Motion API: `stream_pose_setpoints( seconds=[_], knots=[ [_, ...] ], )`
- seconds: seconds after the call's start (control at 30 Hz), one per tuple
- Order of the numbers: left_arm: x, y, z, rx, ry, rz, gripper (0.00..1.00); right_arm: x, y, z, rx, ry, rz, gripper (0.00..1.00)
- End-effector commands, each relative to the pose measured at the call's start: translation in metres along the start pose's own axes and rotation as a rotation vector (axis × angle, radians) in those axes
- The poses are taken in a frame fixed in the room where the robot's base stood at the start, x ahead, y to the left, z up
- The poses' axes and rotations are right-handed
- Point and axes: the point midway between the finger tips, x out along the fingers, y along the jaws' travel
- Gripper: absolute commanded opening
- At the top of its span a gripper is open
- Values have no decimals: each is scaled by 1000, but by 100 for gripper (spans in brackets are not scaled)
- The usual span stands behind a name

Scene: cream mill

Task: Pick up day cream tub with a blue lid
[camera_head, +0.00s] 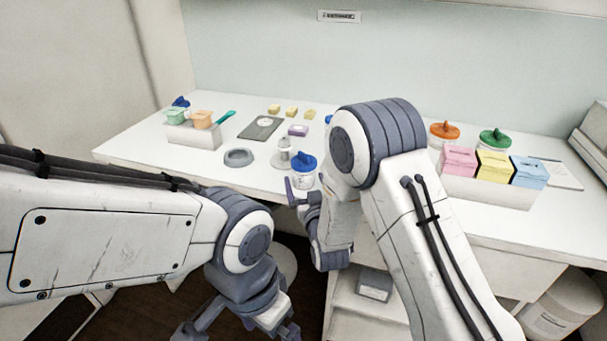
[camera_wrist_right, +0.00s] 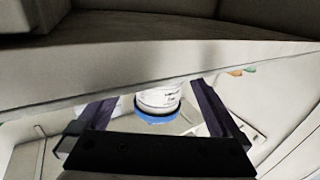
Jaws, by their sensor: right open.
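A white tub with a blue lid (camera_head: 304,165) stands upright near the front edge of the white table, left of my right forearm. In the right wrist view a white tub with a blue lid (camera_wrist_right: 158,100) shows upside down between the fingers, with a gap on each side. My right gripper (camera_head: 302,192) is open and empty at the tub, at the table's front edge; my forearm partly hides it. My left gripper (camera_head: 240,328) hangs low in front of the table, cut by the lower picture edge; its jaw state is unclear.
A grey ring (camera_head: 239,158) and a white stand (camera_head: 284,152) are left of the tub. A scale (camera_head: 262,127), yellow blocks and a purple block (camera_head: 298,130) lie behind. Box trays stand at left (camera_head: 195,137) and right (camera_head: 480,190). Orange-lidded (camera_head: 444,131) and green-lidded (camera_head: 495,139) tubs stand at right.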

Motion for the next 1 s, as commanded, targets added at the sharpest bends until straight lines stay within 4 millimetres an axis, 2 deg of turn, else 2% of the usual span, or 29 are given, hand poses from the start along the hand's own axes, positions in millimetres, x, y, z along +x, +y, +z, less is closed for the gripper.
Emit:
stream_pose_setpoints(
  seconds=[0.17,0.2,0.27,0.4,0.43,0.77,0.87,1.0],
  knots=[
    [0,0,0,0,0,0,100,0,0,0,0,-1,0,100],
    [0,0,0,0,0,0,100,0,0,0,0,-1,0,85],
    [0,0,0,0,0,0,100,0,0,0,0,0,0,62],
    [0,0,0,0,0,0,100,0,0,0,0,0,0,8],
    [0,0,0,0,0,0,100,0,0,0,0,0,0,0],
    [0,0,0,0,0,0,100,0,0,-4,0,3,0,0],
    [1,0,0,0,0,0,100,0,0,-11,0,4,0,0],
    [1,0,0,0,0,0,100,0,0,-32,0,7,0,0]
  ],
)
